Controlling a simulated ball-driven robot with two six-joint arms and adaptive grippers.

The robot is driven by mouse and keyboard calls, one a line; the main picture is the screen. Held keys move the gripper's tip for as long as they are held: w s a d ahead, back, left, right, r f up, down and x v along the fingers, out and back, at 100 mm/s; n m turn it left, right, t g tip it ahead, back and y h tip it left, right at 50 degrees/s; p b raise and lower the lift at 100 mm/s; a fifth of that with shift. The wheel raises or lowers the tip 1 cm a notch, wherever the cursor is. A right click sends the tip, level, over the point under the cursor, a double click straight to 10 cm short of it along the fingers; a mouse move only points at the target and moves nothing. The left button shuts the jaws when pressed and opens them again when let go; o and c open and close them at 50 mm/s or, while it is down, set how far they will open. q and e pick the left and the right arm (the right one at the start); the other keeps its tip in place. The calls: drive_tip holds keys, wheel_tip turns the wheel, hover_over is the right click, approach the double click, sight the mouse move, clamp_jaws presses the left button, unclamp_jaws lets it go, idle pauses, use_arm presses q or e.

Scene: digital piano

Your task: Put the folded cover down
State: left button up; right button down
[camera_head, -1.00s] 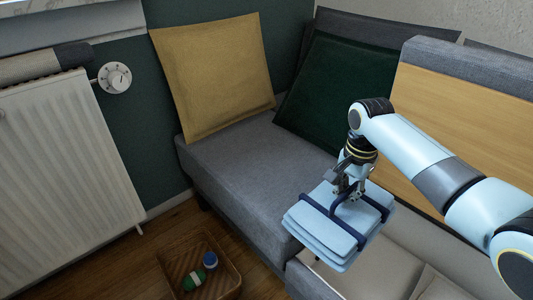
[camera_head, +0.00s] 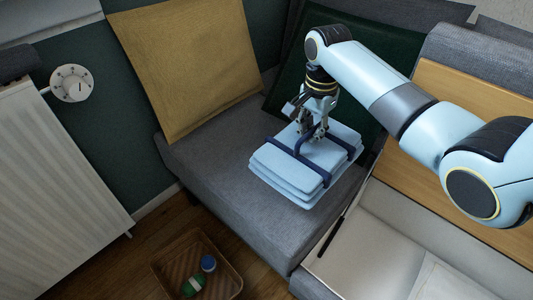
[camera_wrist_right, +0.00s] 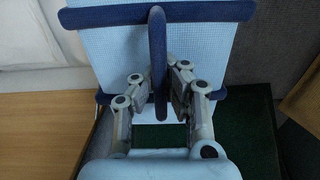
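The folded cover (camera_head: 290,178) is a light blue stack with dark blue straps and a handle. In the head view it is level over the front of the grey sofa seat (camera_head: 208,160); I cannot tell whether it touches the seat. My right gripper (camera_head: 312,134) comes down from above onto the handle. In the right wrist view the fingers (camera_wrist_right: 163,85) are on both sides of the dark blue handle, close against it, with the light blue cloth (camera_wrist_right: 200,55) behind. My left gripper is not in view.
A yellow cushion (camera_head: 185,65) and a dark green cushion (camera_head: 350,60) lean at the back of the seat. An open storage compartment (camera_head: 375,250) is at the right front. A wicker basket (camera_head: 225,272) stands on the floor; a radiator (camera_head: 55,170) is at left.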

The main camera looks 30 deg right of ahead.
sight(276, 137)
use_arm(q)
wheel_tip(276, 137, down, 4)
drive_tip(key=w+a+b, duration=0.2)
drive_tip(key=b, duration=0.3)
use_arm(e)
drive_tip(key=w+a+f, duration=0.5)
drive_tip(key=a, duration=0.1)
drive_tip(key=shift+w+a+f, duration=0.1)
drive_tip(key=shift+w+f, duration=0.25)
drive_tip(key=shift+f, duration=0.05)
drive_tip(key=shift+w+a+f, duration=0.3)
drive_tip(key=shift+w+a, duration=0.3)
drive_tip(key=shift+f, duration=0.2)
wheel_tip(276, 137, down, 3)
drive_tip(key=shift+f+b, duration=0.1)
drive_tip(key=shift+b, duration=1.1)
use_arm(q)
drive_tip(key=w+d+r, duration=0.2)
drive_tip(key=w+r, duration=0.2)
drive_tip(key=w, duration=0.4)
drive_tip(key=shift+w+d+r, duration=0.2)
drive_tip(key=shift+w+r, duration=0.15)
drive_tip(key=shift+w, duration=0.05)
use_arm(e)
drive_tip(key=c, duration=2)
unclamp_jaws()
drive_tip(key=shift+f, duration=0.2)
drive_tip(key=o, duration=0.5)
